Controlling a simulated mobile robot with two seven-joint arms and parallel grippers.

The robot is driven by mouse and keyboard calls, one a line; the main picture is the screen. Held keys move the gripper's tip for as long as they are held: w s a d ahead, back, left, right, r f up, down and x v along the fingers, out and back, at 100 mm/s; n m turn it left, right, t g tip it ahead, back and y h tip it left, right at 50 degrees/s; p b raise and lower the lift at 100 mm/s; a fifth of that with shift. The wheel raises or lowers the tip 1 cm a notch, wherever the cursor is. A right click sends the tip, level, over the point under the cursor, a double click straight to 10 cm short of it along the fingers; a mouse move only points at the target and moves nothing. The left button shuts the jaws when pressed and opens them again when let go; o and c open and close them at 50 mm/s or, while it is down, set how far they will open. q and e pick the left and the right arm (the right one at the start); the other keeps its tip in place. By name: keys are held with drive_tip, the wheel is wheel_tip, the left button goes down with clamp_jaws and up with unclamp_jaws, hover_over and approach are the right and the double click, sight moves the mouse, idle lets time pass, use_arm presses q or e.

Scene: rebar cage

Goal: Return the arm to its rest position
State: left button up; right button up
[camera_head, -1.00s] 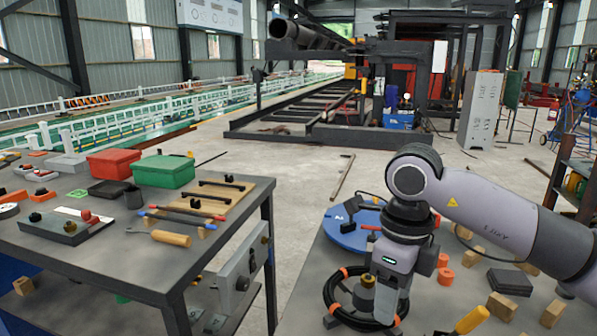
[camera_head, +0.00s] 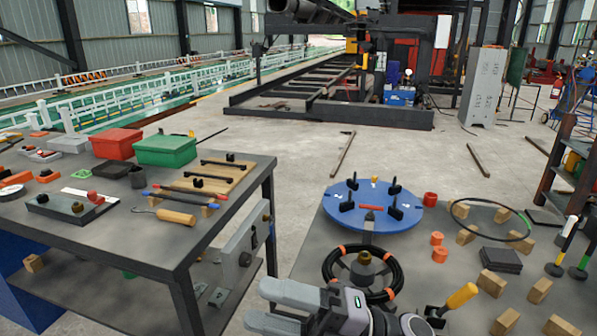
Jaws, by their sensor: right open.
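My right gripper (camera_head: 259,305) shows at the bottom middle of the head view. Its two grey fingers point left and stand apart, with nothing between them. It is in front of the right-hand table (camera_head: 318,240), near that table's front left part. Only the gripper and a little of the wrist show; the rest of my right arm is out of the frame. My left gripper is not in view.
A black cable coil (camera_head: 329,265) with orange ties lies just beyond the gripper. A blue round plate (camera_head: 372,222) with black clamps is behind it. A yellow-handled tool (camera_head: 461,296) lies to the right. The left table (camera_head: 110,238) carries tools and boxes.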

drive_tip(key=w+d+f+m+t+h+p, duration=0.1)
drive_tip(key=w+d+f+m+t+h, duration=0.1)
drive_tip(key=d+f+m+t+h, duration=0.65)
drive_tip(key=w+d+f+m+t+h, duration=0.3)
drive_tip(key=m+t, duration=0.6)
drive_tip(key=m, duration=0.6)
use_arm(q)
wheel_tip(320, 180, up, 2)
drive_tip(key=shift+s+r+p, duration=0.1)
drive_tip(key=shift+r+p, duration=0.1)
drive_tip(key=shift+p, duration=0.45)
use_arm(e)
drive_tip(key=s+d+f+m+g+h, duration=0.3)
drive_tip(key=s+d+f, duration=0.3)
drive_tip(key=f, duration=0.3)
drive_tip(key=s+d+f+m+g+h, duration=0.4)
drive_tip(key=s+f, duration=0.4)
drive_tip(key=f, duration=0.2)
drive_tip(key=shift+s+d+f+m+h, duration=0.2)
drive_tip(key=shift+s+d+m+h, duration=0.1)
drive_tip(key=shift+d+m+h, duration=0.75)
drive_tip(key=shift+a+g+y, duration=0.1)
drive_tip(key=shift+g+y, duration=0.15)
drive_tip(key=shift+y, duration=0.05)
